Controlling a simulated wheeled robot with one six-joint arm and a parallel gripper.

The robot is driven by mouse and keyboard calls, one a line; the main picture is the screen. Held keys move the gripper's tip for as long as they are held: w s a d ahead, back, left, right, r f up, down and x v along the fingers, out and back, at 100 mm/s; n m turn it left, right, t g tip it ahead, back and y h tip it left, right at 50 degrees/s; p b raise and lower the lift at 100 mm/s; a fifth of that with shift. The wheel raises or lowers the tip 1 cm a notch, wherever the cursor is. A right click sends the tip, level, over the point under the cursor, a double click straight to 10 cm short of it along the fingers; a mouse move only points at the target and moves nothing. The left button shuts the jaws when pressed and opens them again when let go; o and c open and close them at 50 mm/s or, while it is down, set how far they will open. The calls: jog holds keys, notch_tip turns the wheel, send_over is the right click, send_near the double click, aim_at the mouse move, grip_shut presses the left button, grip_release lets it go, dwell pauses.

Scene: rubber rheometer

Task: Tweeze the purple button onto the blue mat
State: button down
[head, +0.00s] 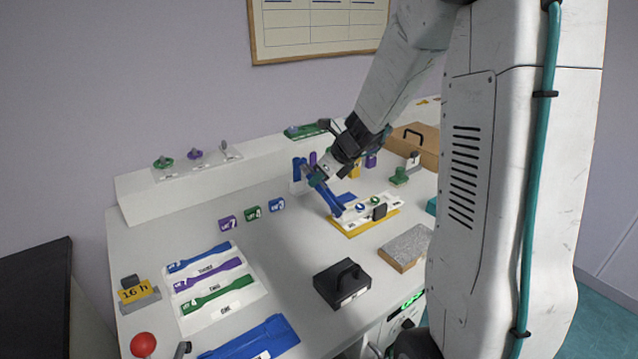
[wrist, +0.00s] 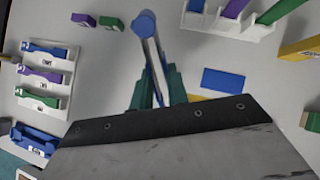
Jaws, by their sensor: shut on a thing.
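My gripper (head: 318,178) is shut on a long, narrow blue tool, which looks like tweezers. In the wrist view the tool (wrist: 150,58) stands out between the teal fingers, with a round blue end. In the head view it slants down beside the yellow-based white plate (head: 352,229). A blue rectangle, apparently the blue mat (wrist: 223,80), lies flat to the right of the fingers in the wrist view. I cannot clearly make out a purple button. A small round purple piece (head: 195,154) stands on the back ledge, and I cannot tell whether it is the button.
A white rack (head: 208,323) holds blue, purple and green tools at the left. Small numbered blocks (head: 251,212) stand behind it.

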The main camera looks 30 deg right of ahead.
notch_tip(320, 180, up, 10)
dwell(0.6)
jog(key=w+d+f, duration=0.1)
jog(key=w+d, duration=0.7)
jog(key=shift+w+d+f, duration=0.15)
jog(key=shift+w+d, duration=0.2)
jog(key=shift+w, duration=0.05)
jog(key=shift+f, duration=0.1)
notch_tip(320, 180, down, 9)
dwell(0.8)
